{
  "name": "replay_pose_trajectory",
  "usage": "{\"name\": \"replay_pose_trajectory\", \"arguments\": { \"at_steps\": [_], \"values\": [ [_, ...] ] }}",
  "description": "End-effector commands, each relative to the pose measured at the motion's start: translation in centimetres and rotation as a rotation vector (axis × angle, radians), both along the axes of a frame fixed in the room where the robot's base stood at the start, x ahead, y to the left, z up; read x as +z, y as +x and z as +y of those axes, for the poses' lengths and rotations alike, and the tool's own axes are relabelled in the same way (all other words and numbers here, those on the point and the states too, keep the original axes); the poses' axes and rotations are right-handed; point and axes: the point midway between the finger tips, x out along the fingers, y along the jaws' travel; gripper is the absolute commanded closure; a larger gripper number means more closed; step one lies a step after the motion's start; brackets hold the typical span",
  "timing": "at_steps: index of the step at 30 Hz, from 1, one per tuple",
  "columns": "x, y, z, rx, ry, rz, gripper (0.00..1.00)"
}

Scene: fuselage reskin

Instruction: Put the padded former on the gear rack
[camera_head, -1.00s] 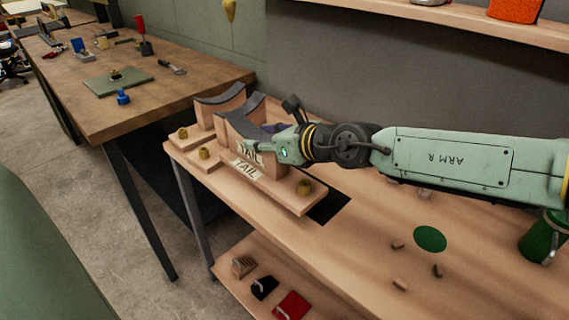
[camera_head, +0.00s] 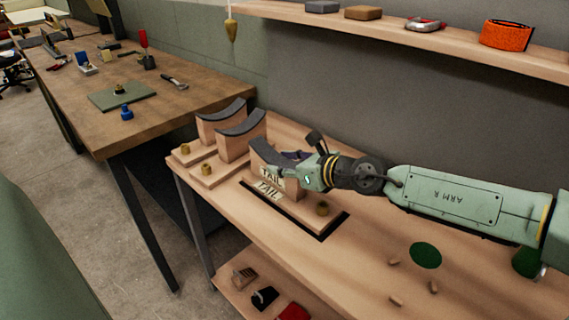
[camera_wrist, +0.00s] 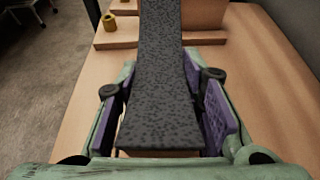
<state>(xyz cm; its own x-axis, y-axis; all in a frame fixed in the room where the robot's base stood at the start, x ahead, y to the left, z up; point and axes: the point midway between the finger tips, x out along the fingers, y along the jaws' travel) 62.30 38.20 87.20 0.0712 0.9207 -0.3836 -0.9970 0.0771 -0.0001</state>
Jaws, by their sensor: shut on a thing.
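The padded former (camera_head: 271,158) is a wooden upright on a flat base, with a dark curved pad on top and "TAIL" labels on the upright and base. My gripper (camera_head: 294,158) is shut on its upright from the right. In the wrist view the purple finger pads of my gripper (camera_wrist: 167,108) flank the speckled grey pad of the former (camera_wrist: 160,95). The former is upright over a black rectangle (camera_head: 338,224) on the wooden rack top (camera_head: 370,262). I cannot tell whether its base touches the top. A brass knob (camera_head: 322,209) sits on its base.
Two similar padded formers (camera_head: 241,140) (camera_head: 220,116) stand close behind to the left. A green disc (camera_head: 426,256) and several small pegs lie to the right. A wall shelf (camera_head: 400,33) runs above. A workbench (camera_head: 160,112) stands at left.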

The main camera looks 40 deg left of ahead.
Motion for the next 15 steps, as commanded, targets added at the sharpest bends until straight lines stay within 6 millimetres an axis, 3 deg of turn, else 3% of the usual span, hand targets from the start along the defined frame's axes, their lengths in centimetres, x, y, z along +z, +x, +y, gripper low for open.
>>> {"name": "replay_pose_trajectory", "arguments": {
  "at_steps": [3, 4, 12, 15],
  "values": [
    [-0.2, 0.03, 0.03, -0.001, 0.003, -0.002, 1.0],
    [-0.22, 0.0, -0.01, 0.0, 0.0, 0.0, 0.64],
    [-0.15, 0.0, 0.0, 0.0, 0.0, 0.0, 0.46],
    [-0.15, 0.0, 0.0, 0.0, 0.0, 0.0, 0.45]
  ]
}}
